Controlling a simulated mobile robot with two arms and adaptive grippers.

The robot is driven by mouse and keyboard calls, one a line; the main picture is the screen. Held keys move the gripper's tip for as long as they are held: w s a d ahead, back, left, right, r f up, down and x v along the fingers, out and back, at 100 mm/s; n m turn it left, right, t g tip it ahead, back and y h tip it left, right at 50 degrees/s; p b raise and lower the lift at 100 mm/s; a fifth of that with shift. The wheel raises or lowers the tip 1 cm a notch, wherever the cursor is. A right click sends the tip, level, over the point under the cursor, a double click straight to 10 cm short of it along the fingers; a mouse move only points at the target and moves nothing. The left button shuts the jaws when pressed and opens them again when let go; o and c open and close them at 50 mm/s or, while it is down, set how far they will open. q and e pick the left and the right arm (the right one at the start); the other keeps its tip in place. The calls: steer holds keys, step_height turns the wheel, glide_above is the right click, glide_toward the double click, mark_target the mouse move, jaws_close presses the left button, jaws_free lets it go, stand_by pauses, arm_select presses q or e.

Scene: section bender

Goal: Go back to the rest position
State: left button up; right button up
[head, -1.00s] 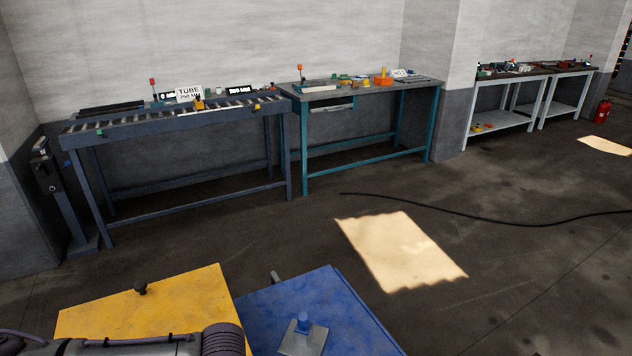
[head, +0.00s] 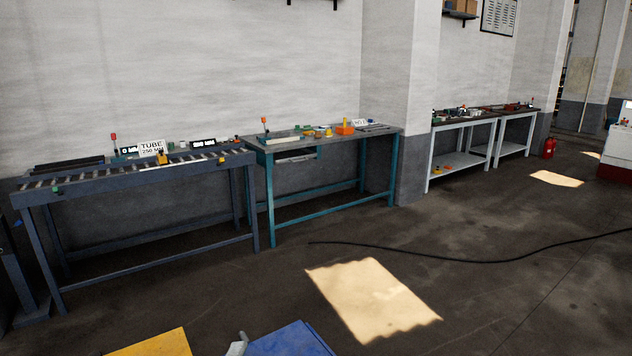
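Neither of my grippers shows in the head view, so their state and place are hidden. A yellow panel (head: 158,344) and a blue panel (head: 292,341) show only in part at the bottom edge. A small pale grey piece (head: 237,347) sticks up between them.
A roller table (head: 140,178) with a TUBE sign stands at the left wall, beside a teal workbench (head: 320,143). White-legged benches (head: 462,127) and a red extinguisher (head: 549,148) are further right. A black cable (head: 470,259) crosses the otherwise open floor.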

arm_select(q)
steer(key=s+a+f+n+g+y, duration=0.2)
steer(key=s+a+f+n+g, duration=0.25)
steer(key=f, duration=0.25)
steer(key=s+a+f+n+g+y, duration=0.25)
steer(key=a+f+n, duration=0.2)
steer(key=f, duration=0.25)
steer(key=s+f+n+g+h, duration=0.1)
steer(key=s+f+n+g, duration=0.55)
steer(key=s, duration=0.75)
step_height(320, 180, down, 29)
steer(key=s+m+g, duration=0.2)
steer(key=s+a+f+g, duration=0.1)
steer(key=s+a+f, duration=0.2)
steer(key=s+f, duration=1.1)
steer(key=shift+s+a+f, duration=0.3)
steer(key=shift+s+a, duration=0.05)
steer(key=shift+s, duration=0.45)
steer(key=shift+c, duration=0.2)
